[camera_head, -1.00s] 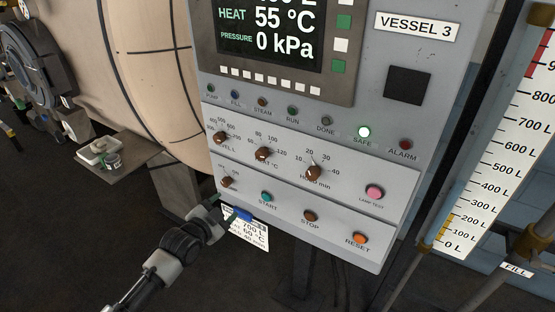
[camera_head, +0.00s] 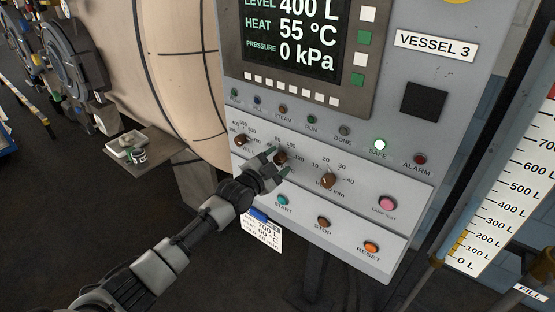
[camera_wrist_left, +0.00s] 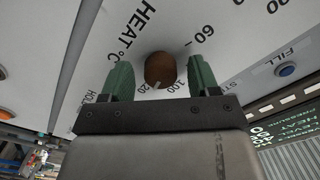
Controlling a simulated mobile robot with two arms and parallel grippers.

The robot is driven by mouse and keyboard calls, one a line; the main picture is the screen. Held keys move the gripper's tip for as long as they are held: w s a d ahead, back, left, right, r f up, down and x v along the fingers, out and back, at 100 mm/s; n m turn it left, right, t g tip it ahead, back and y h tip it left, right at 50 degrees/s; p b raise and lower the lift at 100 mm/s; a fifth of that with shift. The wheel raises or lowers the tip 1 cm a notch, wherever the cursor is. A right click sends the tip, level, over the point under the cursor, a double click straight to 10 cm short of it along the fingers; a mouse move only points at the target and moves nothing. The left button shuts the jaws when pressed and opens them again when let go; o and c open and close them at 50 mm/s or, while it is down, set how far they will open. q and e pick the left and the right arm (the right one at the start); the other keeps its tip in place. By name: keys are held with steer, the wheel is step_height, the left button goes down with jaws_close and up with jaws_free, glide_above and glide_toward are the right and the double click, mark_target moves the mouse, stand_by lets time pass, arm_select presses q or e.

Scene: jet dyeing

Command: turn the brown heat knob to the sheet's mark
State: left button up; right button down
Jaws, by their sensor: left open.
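The brown heat knob (camera_head: 281,157) is on the panel's upper knob row. It also shows in the left wrist view (camera_wrist_left: 160,68), between my fingers, with printed 60, 100 and a partly covered number around it. A light mark is on its lower edge there, near the 100 side. My left gripper (camera_head: 277,162) is open, with one green finger on each side of the knob; in the left wrist view (camera_wrist_left: 161,78) gaps show beside the knob. The white sheet (camera_head: 264,234) hangs below the panel and appears to read 700 L and 60 °C. My right gripper is out of view.
Left is the level knob (camera_head: 242,139); right is the minutes knob (camera_head: 328,181). START (camera_head: 283,201), STOP (camera_head: 323,222) and RESET (camera_head: 371,247) buttons sit below. The display (camera_head: 290,38) reads HEAT 55 °C.

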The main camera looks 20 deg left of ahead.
arm_select(q)
steer(key=shift+w, duration=0.25)
steer(key=c, duration=0.9)
